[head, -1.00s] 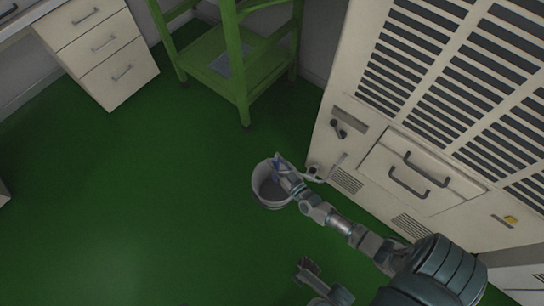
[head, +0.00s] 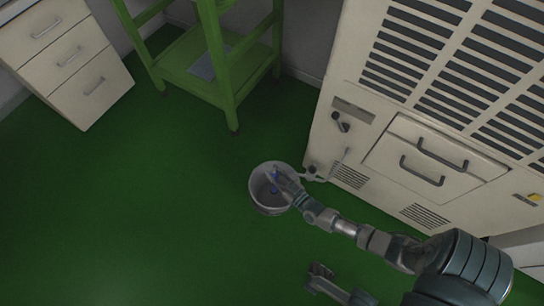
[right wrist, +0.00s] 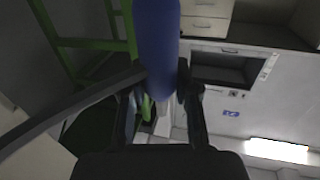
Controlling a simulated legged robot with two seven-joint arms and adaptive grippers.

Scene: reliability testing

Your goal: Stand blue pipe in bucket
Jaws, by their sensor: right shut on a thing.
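A light grey bucket (head: 256,200) stands upright on the green floor near the middle of the head view. My right gripper (head: 279,178) reaches over its right rim and is shut on the blue pipe (head: 274,175). I cannot tell whether the pipe touches the bucket's bottom. In the right wrist view the blue pipe (right wrist: 156,40) runs from the top edge down to between the fingers of the right gripper (right wrist: 160,100).
A large cream cabinet (head: 350,150) with handles and vents stands right of the bucket. A green frame stand (head: 222,75) is behind it, and white drawers (head: 90,75) are at the upper left. The green floor (head: 150,220) left of the bucket is clear.

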